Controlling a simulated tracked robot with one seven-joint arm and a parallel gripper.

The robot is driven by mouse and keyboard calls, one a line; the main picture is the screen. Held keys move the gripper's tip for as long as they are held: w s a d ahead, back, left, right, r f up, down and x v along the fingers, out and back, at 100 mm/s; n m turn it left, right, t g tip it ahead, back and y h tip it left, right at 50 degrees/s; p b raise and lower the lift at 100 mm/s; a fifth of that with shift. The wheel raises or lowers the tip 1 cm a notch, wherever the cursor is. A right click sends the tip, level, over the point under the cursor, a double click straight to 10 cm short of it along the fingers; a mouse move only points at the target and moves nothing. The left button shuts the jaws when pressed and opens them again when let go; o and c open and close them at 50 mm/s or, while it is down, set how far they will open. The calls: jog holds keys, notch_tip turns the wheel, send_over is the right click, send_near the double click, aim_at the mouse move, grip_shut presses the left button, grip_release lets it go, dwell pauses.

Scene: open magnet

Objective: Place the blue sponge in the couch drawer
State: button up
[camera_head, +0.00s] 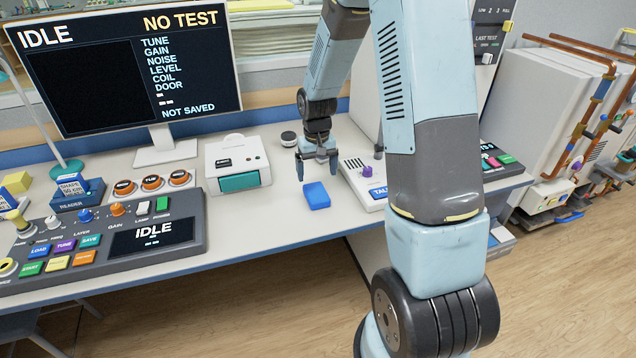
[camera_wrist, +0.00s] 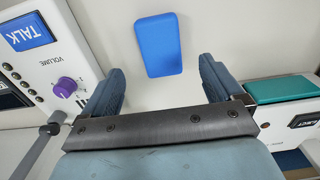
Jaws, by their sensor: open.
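The blue sponge (camera_head: 316,195) lies flat on the white desk, near its front edge and left of the talk unit. My gripper (camera_head: 317,165) is open and empty above the desk, just behind the sponge in the head view. In the wrist view the sponge (camera_wrist: 159,44) lies ahead of my open fingers (camera_wrist: 158,88), roughly between their lines and apart from them. I cannot make out a couch drawer in either view.
The talk unit (camera_head: 357,178) with a purple knob stands close right of the sponge. A white box with a teal front (camera_head: 238,165) stands to the left. A control console (camera_head: 110,240) and monitor (camera_head: 125,65) are farther left. Bare desk surrounds the sponge.

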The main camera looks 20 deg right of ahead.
notch_tip(320, 180, up, 4)
send_over(317, 193)
jog(key=s+r+t, duration=0.2)
jog(key=s+r, duration=0.3)
jog(key=r, duration=0.6)
jog(key=s+r+t, duration=0.1)
jog(key=s+r, duration=0.6)
jog(key=s, duration=0.4)
jog(key=s+r+t, duration=0.2)
jog(key=s+r, duration=0.5)
jog(key=s, duration=0.3)
jog(key=shift+s+d+r+t, duration=0.2)
jog(key=shift+s+t, duration=0.1)
jog(key=shift+s, duration=0.1)
jog(key=shift+o, duration=0.6)
jog(key=shift+s, duration=0.25)
jog(key=w+f+g, duration=0.2)
jog(key=w+f, duration=0.2)
jog(key=w, duration=0.4)
jog(key=w+f+g, duration=0.1)
jog(key=w+f, duration=0.3)
jog(key=w, duration=0.4)
jog(key=w+f+g, duration=0.3)
jog(key=w+f, duration=0.8)
jog(key=f, duration=0.5)
notch_tip(317, 193, down, 14)
jog(key=shift+w+a+r, duration=0.1)
jog(key=shift+a+r, duration=0.05)
